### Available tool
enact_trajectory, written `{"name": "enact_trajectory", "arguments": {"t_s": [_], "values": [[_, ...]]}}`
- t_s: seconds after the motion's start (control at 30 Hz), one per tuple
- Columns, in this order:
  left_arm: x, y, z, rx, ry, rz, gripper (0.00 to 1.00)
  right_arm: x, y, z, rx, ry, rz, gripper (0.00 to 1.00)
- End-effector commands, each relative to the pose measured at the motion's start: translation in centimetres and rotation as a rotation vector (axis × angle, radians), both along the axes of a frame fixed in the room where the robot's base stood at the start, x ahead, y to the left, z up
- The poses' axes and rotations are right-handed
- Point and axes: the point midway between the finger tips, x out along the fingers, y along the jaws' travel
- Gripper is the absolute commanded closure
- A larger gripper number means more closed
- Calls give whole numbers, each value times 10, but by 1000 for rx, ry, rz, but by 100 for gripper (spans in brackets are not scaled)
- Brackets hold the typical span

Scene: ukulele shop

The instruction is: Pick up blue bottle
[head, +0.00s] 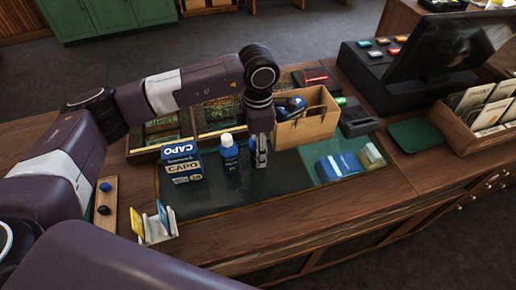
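The blue bottle (231,160) with a white cap stands upright on the dark inset mat (215,202) of the counter. My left gripper (261,163) points down just to the right of the bottle, with its fingertips low near the mat. A small gap seems to separate them, though contact is hard to judge. The fingers look narrow from this side, so I cannot tell whether they are open or shut. My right gripper is not in view.
A blue and white CAPO box (182,164) stands left of the bottle. A cardboard box (308,128) is close behind and right of my gripper. Blue boxes (338,167) lie farther right. A small card holder (158,233) stands front left. The mat's front middle is clear.

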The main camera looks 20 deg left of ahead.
Motion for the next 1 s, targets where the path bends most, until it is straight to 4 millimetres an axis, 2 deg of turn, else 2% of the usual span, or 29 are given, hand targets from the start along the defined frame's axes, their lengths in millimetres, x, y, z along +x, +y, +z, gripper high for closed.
{"name": "enact_trajectory", "arguments": {"t_s": [0.03,0.33,0.57,0.77,0.87,1.0], "values": [[0,0,0,0,0,0,64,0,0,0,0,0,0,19],[0,0,1,0,-1,0,96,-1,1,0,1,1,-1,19],[1,0,2,-1,-2,0,96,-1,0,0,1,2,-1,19],[2,0,13,-2,-5,0,96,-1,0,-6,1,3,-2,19],[2,0,26,-2,-6,0,96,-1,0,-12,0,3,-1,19],[2,-1,58,-2,-9,-1,96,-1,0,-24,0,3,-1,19]]}}
